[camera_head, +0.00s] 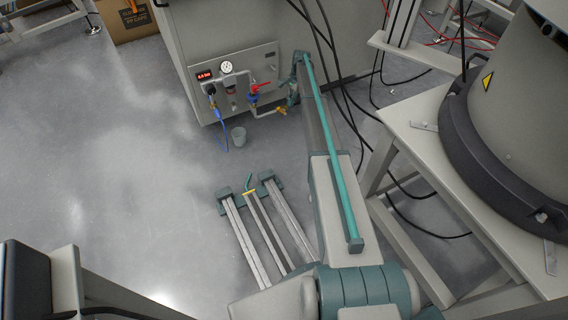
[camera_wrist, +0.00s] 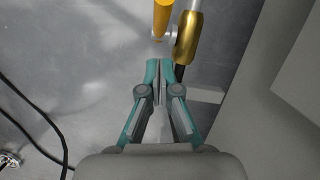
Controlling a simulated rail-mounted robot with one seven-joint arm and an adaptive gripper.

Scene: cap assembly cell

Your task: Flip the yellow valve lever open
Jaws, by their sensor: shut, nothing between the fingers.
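The yellow valve lever (camera_wrist: 162,17) shows at the top of the wrist view, just beyond my fingertips, its upper end cut off by the frame edge. A brass valve body (camera_wrist: 187,38) is right beside it, on a pipe. In the head view the yellow valve (camera_head: 281,111) is small, at the right end of a pipe below the wall panel. My gripper (camera_wrist: 165,71) is shut and empty, its fingertips a little short of the lever. In the head view my gripper (camera_head: 293,96) is close to the valve, and contact cannot be told there.
The panel (camera_head: 262,66) carries a gauge (camera_head: 227,67), a red-handled valve (camera_head: 260,87) and a blue hose (camera_head: 221,127). Black cables (camera_head: 345,95) hang right of my arm. Floor to the left is clear.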

